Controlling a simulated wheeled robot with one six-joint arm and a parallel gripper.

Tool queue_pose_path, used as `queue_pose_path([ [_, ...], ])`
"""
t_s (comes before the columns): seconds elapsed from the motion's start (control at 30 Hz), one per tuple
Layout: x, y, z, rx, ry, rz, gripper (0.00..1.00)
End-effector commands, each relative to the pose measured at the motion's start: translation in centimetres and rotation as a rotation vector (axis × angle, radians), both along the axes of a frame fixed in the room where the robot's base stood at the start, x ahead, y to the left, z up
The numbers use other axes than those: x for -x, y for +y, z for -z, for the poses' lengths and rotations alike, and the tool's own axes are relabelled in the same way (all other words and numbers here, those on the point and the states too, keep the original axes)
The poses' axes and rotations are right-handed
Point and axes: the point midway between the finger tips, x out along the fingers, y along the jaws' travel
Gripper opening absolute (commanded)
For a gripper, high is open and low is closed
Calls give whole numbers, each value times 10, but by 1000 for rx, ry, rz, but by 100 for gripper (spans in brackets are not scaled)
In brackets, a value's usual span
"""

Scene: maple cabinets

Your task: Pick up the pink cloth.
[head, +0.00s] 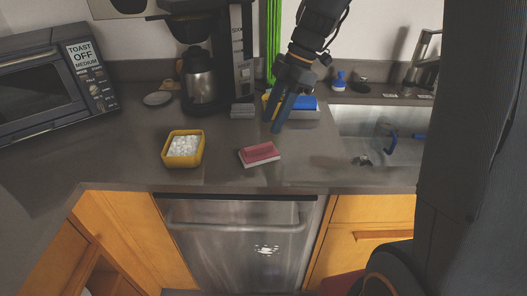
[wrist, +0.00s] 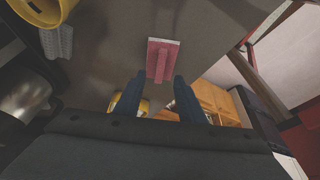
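The pink cloth (head: 260,153) looks like a small folded pad with a pale lower edge. It lies flat on the counter near the front edge, right of the yellow container. It also shows in the wrist view (wrist: 160,62), just beyond and between my fingertips. My gripper (head: 277,122) has blue fingers pointing down, behind and slightly right of the cloth, and looks above the counter. In the wrist view my gripper (wrist: 160,77) is open, with nothing between its fingers.
A yellow container (head: 184,163) of white pieces stands left of the cloth. A coffee maker (head: 200,80) and a toaster oven (head: 60,80) stand farther left. A blue-topped item (head: 303,102) lies behind my gripper. The sink (head: 375,122) is at right. Counter around the cloth is clear.

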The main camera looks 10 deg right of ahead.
Motion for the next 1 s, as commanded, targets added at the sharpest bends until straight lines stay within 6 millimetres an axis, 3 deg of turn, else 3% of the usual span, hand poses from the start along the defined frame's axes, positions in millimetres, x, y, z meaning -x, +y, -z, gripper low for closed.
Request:
queue_pose_path([
  [0.63, 8, 32, 62, -2, 1, -8, 36],
  [0.97, 8, 35, 69, 0, -2, -8, 36],
  [1.0, 8, 35, 69, 0, -2, -8, 31],
])
